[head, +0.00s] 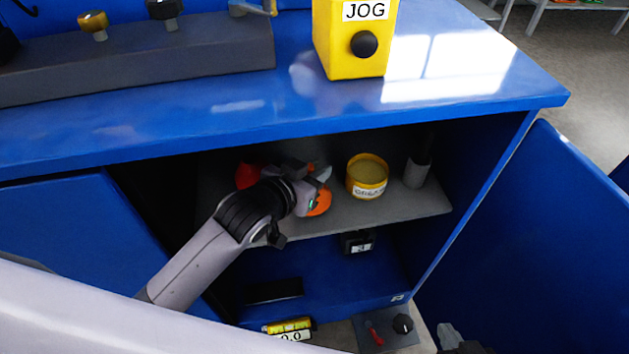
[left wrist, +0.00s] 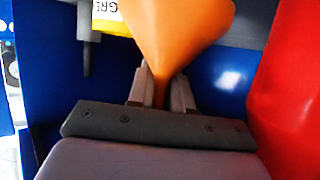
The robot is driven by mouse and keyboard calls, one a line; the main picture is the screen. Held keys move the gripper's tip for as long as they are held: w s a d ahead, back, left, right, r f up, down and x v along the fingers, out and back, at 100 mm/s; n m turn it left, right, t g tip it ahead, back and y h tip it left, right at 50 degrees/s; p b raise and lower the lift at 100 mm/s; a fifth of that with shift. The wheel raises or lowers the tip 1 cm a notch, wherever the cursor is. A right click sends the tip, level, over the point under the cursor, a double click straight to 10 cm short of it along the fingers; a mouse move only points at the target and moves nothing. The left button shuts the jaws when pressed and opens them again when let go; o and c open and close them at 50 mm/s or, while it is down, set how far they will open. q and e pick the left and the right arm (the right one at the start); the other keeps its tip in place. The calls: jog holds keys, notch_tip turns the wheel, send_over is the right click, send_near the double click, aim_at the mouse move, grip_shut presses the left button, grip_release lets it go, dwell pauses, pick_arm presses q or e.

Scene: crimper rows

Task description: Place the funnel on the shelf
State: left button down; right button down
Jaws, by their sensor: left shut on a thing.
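My left gripper (head: 305,178) reaches into the open blue cabinet at the level of the grey upper shelf (head: 432,204). It is shut on the orange funnel (head: 320,202). In the left wrist view the funnel (left wrist: 180,35) has its narrow stem between the two fingers (left wrist: 160,92) and its wide cone beyond them. In the head view my wrist hides most of the funnel, and I cannot tell whether it touches the shelf. A grey and black part at the bottom right edge seems to be my right gripper (head: 460,340); its fingers are not clear.
On the shelf stand a yellow grease tin (head: 367,177) and a grey holder (head: 416,173) right of the funnel, and a red object (head: 246,175) left of it. The open blue door (head: 560,240) is at right. A yellow JOG box (head: 352,40) stands on the bench.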

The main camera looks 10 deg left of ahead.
pick_arm(q)
notch_tip(320, 180, down, 3)
jog(key=shift+r, duration=0.1)
jog(key=shift+f, duration=0.25)
jog(key=shift+f, duration=0.1)
jog(key=c, duration=1)
grip_release()
jog(key=shift+c, duration=0.2)
jog(key=shift+s, duration=0.1)
jog(key=p+v, duration=0.1)
jog(key=v, duration=1.1)
